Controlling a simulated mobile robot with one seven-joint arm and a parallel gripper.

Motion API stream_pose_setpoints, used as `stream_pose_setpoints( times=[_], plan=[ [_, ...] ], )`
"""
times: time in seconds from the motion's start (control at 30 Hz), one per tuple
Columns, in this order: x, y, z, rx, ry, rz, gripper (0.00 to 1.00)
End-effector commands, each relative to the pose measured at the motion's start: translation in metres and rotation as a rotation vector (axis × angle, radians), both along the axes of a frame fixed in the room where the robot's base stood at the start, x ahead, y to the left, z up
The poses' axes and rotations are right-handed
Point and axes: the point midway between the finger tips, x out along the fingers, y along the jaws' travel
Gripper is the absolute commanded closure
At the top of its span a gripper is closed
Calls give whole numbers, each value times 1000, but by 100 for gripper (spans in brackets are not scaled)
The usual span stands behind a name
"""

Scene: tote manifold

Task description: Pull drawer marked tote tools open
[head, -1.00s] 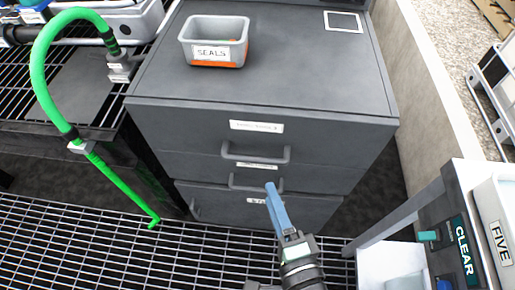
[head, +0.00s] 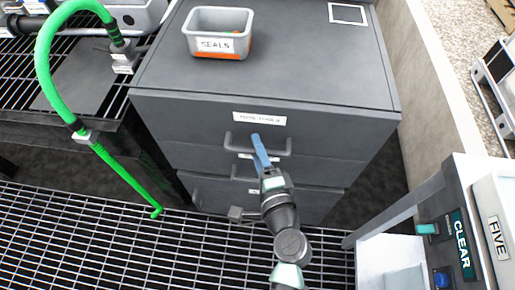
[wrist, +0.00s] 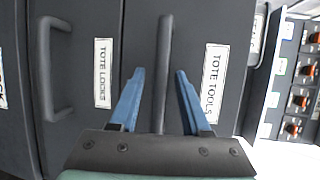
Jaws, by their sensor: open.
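The tote tools drawer (head: 200,125) is the top drawer of a dark grey cabinet, and its front looks flush. Its white label (head: 259,118) also reads TOTE TOOLS in the wrist view (wrist: 214,80). Its bar handle (head: 283,152) runs between my fingers in the wrist view (wrist: 164,50). My gripper (head: 256,140) has blue fingers and is open, with one finger on each side of the handle. Both fingers look apart from the bar. In the head view my gripper covers part of the handle.
The tote locks drawer (wrist: 103,120), with its own handle (wrist: 58,110), lies below. A grey seals bin (head: 218,20) stands on the cabinet top. A green hose (head: 45,80) is at left. A panel marked CLEAR (head: 461,245) and a wall (head: 430,100) are at right.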

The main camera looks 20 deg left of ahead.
Motion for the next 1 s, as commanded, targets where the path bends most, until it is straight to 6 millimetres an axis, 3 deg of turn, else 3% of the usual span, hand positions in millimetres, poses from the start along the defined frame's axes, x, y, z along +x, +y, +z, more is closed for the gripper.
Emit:
stream_pose_setpoints(
  times=[0.27, 0.53, 1.0],
  plan=[
    [1, 1, 0, 0, 0, 0, 53],
    [1, 1, 0, 0, 0, 0, 100],
    [1, 1, 0, 1, -1, 0, 100]
  ],
)
